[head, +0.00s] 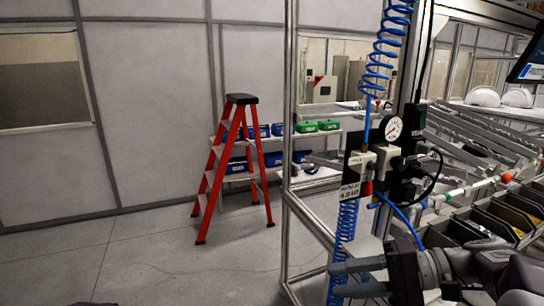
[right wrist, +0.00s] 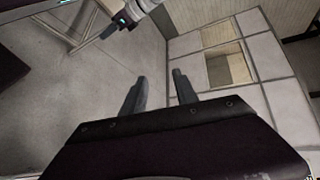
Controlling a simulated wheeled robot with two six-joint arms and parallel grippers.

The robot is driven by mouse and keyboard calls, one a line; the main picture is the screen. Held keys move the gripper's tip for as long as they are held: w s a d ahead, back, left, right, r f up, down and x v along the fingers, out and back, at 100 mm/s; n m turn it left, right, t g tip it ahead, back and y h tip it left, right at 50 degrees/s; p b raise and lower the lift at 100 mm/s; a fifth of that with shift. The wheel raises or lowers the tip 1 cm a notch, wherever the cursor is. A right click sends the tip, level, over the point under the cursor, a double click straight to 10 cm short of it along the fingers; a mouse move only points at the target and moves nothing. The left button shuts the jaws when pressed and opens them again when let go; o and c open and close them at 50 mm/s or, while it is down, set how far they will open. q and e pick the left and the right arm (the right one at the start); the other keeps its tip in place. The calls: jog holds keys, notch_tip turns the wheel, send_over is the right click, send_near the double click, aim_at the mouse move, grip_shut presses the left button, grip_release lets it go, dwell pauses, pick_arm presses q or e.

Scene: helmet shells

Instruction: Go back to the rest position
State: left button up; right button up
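My right gripper (head: 335,279) is at the lower right of the head view, in front of the metal frame post and the blue coiled hose. In the right wrist view its two grey fingers (right wrist: 158,88) stand apart with nothing between them. It is open and empty, with the floor and a panelled wall beyond. A dark part with a pale link (right wrist: 128,19) at the top of the right wrist view looks like my left arm's end. Its fingers are too unclear to judge. White helmet shells (head: 483,97) lie far back at the right.
A red stepladder (head: 237,160) stands by a shelf with blue and green bins (head: 307,127). A pressure gauge (head: 393,128), valves and the blue hose (head: 345,235) hang on the metal frame. Dark parts bins (head: 497,228) line the right side.

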jog(key=s+a+f+n+g+h, duration=0.1)
jog(key=s+a+f+g+h, duration=0.25)
jog(key=s+a+f, duration=0.45)
jog(key=s+d+f+n+g+h, duration=0.1)
jog(key=s+d+f+h, duration=0.15)
jog(key=f, duration=0.35)
jog(key=s+d+f+n+g+h, duration=0.1)
jog(key=s+f+g+h, duration=0.15)
jog(key=f, duration=0.35)
jog(key=w+d+f+n+t+h, duration=0.1)
jog(key=w+d+f+t+h, duration=0.4)
jog(key=d, duration=0.3)
jog(key=shift+w+d+f, duration=0.2)
jog(key=shift+w+f, duration=0.3)
jog(key=shift+f, duration=0.35)
jog(key=shift+s+h, duration=0.1)
jog(key=shift+h, duration=0.15)
